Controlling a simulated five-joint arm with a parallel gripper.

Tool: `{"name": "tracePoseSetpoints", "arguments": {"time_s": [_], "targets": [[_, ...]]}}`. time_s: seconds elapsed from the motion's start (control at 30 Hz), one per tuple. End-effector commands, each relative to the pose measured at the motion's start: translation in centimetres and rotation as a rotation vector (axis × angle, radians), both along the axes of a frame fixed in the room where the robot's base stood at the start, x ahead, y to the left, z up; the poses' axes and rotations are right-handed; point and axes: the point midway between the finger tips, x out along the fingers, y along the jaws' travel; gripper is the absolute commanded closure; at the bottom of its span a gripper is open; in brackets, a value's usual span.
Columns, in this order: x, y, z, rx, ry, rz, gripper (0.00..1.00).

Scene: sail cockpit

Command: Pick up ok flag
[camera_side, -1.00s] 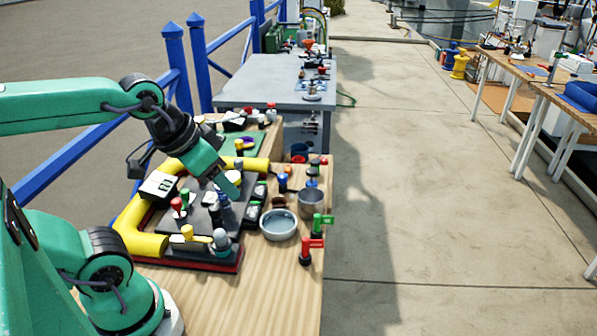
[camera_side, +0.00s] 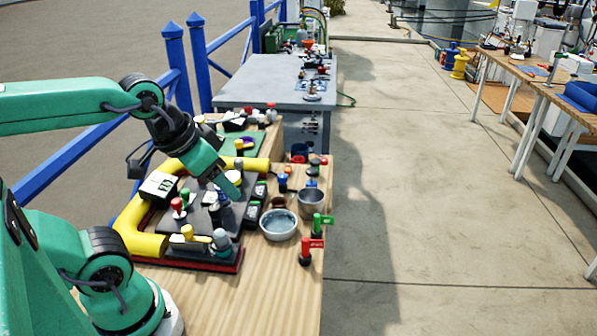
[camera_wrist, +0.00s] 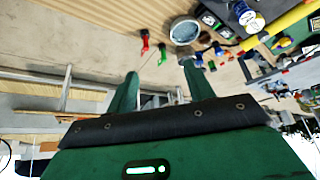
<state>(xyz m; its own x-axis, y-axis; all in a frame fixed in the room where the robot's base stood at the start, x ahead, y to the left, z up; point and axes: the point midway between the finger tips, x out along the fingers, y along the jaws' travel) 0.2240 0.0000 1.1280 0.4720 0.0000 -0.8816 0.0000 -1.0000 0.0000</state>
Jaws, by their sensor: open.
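A green flag on a dark base (camera_side: 318,222) stands at the right edge of the wooden table; it also shows in the wrist view (camera_wrist: 162,53). A red flag (camera_side: 307,250) stands just in front of it, and appears in the wrist view (camera_wrist: 144,41). No lettering is readable on either, so I cannot tell which is marked ok. My gripper (camera_side: 230,187) is left of both flags, above the dark control panel. In the wrist view my gripper (camera_wrist: 160,73) has its green fingers apart with nothing between them.
A yellow tube (camera_side: 147,244) borders the panel of knobs. Bare wood (camera_side: 270,295) lies at the table's front.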

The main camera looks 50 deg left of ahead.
Motion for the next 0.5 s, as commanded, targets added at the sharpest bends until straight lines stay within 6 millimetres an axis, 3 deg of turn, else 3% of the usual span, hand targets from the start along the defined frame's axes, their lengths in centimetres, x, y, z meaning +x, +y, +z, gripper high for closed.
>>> {"name": "tracePoseSetpoints", "arguments": {"time_s": [0.27, 0.5], "targets": [[0.4, 0.0, 0.1, 0.002, 0.009, -0.004, 0.48], [2.5, -0.1, 0.2, 0.011, 0.058, -0.026, 0.48]]}}
